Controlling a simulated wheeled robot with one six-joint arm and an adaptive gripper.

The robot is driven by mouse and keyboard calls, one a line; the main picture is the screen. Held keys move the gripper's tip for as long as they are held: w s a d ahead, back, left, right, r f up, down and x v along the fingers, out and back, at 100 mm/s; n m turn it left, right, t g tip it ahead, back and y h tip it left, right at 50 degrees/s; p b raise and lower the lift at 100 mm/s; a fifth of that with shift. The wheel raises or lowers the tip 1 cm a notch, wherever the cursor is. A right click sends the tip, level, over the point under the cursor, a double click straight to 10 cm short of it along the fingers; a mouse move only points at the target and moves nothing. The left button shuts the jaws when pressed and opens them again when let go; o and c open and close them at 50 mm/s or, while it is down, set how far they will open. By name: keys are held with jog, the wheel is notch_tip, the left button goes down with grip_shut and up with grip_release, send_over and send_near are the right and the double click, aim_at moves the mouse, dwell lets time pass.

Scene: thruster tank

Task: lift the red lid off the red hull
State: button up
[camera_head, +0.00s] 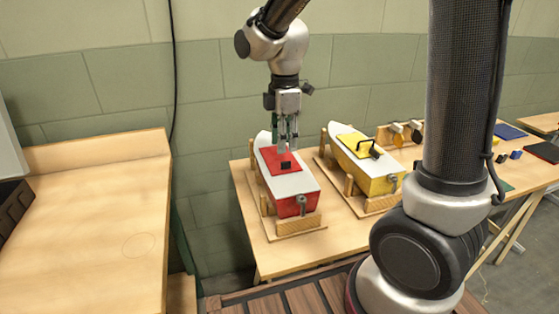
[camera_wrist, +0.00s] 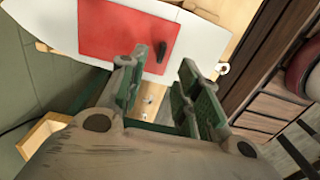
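The red hull (camera_head: 292,206) with a white deck rests in a wooden cradle at the left of the table. The red lid (camera_head: 271,162) lies flat on its deck and has a small black handle (camera_head: 286,165). In the wrist view the red lid (camera_wrist: 112,38) and its black handle (camera_wrist: 162,52) show at the top. My gripper (camera_head: 288,149) points down above the lid in the head view. In the wrist view my gripper (camera_wrist: 168,85) has its green-padded fingers apart, with nothing between them. The handle lies beyond the fingertips; contact cannot be told.
A yellow hull (camera_head: 384,186) with a yellow lid stands in a cradle (camera_head: 358,206) to the right. Small parts and a blue plate (camera_head: 509,132) lie farther right. A bare wooden bench (camera_head: 100,235) is at left. A wall stands behind the table.

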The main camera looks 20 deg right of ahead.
aim_at(283, 159)
jog(key=f, duration=0.6)
jog(key=shift+a+f, duration=0.15)
jog(key=shift+a, duration=0.1)
grip_shut()
